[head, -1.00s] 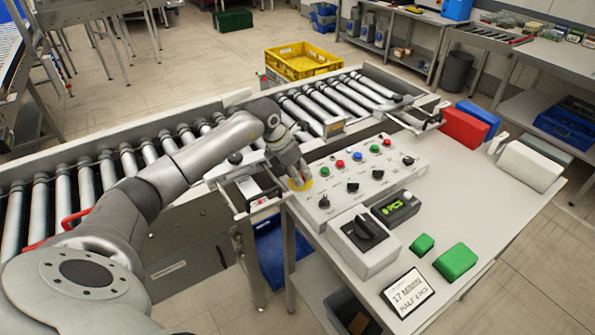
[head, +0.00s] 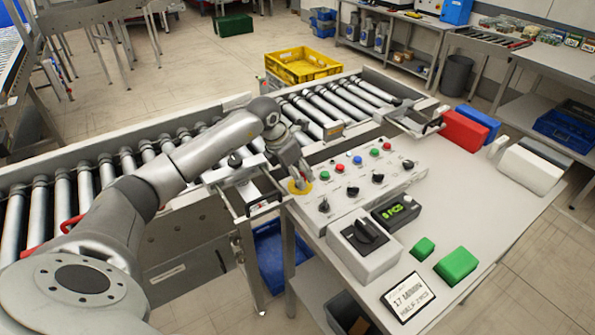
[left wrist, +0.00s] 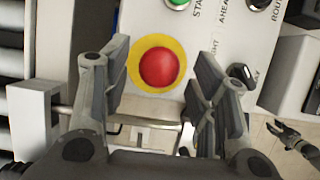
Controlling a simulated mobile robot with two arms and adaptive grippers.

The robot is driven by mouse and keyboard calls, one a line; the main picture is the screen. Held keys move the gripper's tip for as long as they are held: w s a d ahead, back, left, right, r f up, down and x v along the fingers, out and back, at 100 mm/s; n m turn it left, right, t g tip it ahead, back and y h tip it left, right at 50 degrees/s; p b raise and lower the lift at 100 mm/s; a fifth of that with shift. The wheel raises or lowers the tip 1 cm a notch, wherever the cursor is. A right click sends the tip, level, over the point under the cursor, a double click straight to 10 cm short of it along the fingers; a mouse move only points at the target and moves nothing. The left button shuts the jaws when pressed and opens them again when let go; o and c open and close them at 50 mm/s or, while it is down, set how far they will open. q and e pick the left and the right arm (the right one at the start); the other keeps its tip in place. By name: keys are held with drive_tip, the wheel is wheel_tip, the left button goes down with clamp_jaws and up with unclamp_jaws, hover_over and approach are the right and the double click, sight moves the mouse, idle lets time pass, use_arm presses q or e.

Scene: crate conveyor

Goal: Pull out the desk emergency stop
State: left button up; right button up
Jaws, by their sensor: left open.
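The desk emergency stop (left wrist: 158,68) is a round red button on a yellow ring, seen between my left gripper's fingers in the left wrist view. My left gripper (head: 303,174) is right above the stop. In the left wrist view my left gripper (left wrist: 163,85) is open, one finger on each side of the button, with nothing held. I cannot tell its exact height above the button.
The panel carries several coloured buttons and black knobs (head: 352,190). A grey box with a black rotary switch (head: 366,232) and a small display (head: 396,209) stand beside it. The roller conveyor (head: 322,113) runs behind. Green blocks (head: 456,265) lie on the desk.

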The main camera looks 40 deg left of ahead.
use_arm(q)
drive_tip(key=v, duration=1.2)
idle(0.4)
